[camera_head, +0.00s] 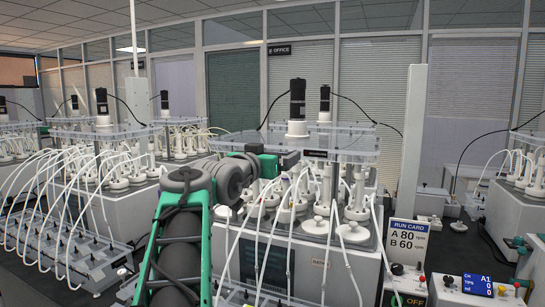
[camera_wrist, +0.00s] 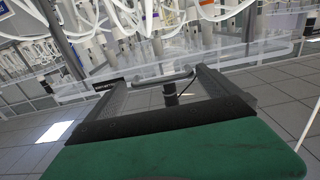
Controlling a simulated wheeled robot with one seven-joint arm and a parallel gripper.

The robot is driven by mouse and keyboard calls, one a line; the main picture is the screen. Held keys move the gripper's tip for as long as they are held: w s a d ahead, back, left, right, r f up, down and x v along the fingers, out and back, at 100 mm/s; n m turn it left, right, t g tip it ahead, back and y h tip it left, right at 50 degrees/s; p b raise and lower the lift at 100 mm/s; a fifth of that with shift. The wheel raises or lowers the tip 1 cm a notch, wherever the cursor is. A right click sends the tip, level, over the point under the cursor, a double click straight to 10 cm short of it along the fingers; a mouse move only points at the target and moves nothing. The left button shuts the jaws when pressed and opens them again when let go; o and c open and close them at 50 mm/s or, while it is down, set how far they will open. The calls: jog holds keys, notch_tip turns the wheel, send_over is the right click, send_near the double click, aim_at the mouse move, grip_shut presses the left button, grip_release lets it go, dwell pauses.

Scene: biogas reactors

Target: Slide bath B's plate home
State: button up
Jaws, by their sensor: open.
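The clear plate (camera_head: 345,143) sits above the middle bath (camera_head: 258,262), with a black motor (camera_head: 297,100) standing up from it. The label on the bath body is too small to read surely. My gripper (camera_head: 278,157) reaches in from the left at the plate's front left. In the wrist view my gripper (camera_wrist: 166,82) is open. A grey bar-like handle (camera_wrist: 160,79) shows between or just beyond the fingertips; I cannot tell whether they touch it. A clear plate edge with a dark label (camera_wrist: 107,85) lies beyond.
White vessels and tubes (camera_head: 290,205) crowd below the plate. A run card (camera_head: 408,238) and a control box with buttons (camera_head: 478,287) stand at the right. A white post (camera_head: 413,140) rises behind the bath on the right.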

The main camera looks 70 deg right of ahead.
jog(key=a+b, duration=0.1)
jog(key=a, duration=0.6)
jog(key=shift+w+a+b, duration=0.3)
